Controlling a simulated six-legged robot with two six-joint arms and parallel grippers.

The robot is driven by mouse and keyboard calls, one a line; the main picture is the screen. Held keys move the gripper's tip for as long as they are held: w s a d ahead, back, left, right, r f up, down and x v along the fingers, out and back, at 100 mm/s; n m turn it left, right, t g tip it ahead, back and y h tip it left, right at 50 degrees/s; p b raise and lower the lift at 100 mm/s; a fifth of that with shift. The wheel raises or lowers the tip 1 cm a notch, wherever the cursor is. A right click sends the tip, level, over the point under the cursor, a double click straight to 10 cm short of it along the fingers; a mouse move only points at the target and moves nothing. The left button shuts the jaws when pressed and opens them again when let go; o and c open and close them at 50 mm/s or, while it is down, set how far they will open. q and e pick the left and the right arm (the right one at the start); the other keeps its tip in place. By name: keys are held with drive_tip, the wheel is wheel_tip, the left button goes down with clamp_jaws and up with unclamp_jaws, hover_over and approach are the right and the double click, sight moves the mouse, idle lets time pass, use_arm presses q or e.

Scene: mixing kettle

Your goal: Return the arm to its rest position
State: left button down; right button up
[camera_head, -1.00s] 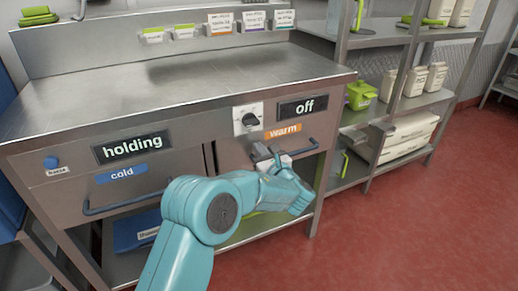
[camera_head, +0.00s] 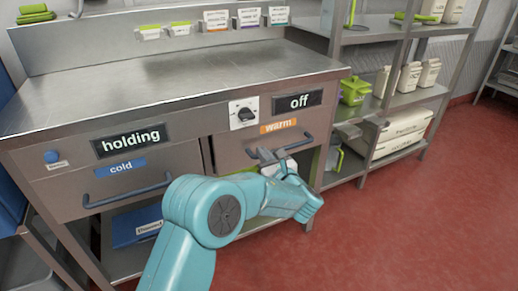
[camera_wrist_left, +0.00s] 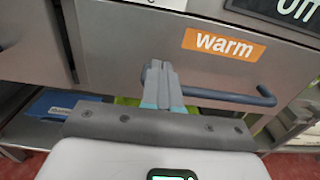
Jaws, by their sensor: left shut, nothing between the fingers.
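My left arm comes in from the bottom of the head view, teal and bent at the elbow. My left gripper (camera_head: 266,155) is in front of the warm drawer (camera_head: 235,152), near its dark bar handle (camera_head: 292,147). In the left wrist view the gripper (camera_wrist_left: 160,75) has its two fingers together with nothing between them. There the handle (camera_wrist_left: 225,96) runs to the right from beside the fingers; I cannot tell whether they touch. My right gripper is not in view.
The steel counter (camera_head: 180,80) has a cold drawer (camera_head: 75,185) on the left. Shelves (camera_head: 415,100) stand at right, holding a green pot (camera_head: 354,91). Red floor (camera_head: 400,230) is clear at the lower right.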

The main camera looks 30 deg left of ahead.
use_arm(q)
drive_tip(key=p+v, duration=0.2)
drive_tip(key=v, duration=0.6)
drive_tip(key=s+f+n+g+h, duration=0.1)
drive_tip(key=s+f+g+h, duration=0.2)
drive_tip(key=f, duration=0.4)
drive_tip(key=s+a+f+n+g+h, duration=0.1)
drive_tip(key=s+f+g, duration=0.1)
drive_tip(key=s+f, duration=0.4)
drive_tip(key=s+f+n+g+h, duration=0.1)
drive_tip(key=s+f+g+h, duration=0.15)
drive_tip(key=f, duration=0.55)
drive_tip(key=s+d+f+n+g+h, duration=0.1)
drive_tip(key=s+d+f+n+h, duration=0.3)
drive_tip(key=s+n, duration=0.35)
drive_tip(key=s+d+f+n+g+h, duration=0.1)
drive_tip(key=s+d+f+n+h, duration=0.25)
drive_tip(key=s+n, duration=0.4)
drive_tip(key=s+d+f+n+g+h, duration=0.1)
drive_tip(key=s+d+f+n+h, duration=0.25)
drive_tip(key=s+n, duration=0.4)
wheel_tip(320, 180, up, 28)
drive_tip(key=w+n+p, duration=0.1)
drive_tip(key=n+p, duration=0.1)
drive_tip(key=p, duration=2.6)
drive_tip(key=shift+w+h, duration=0.35)
drive_tip(key=shift+w, duration=0.05)
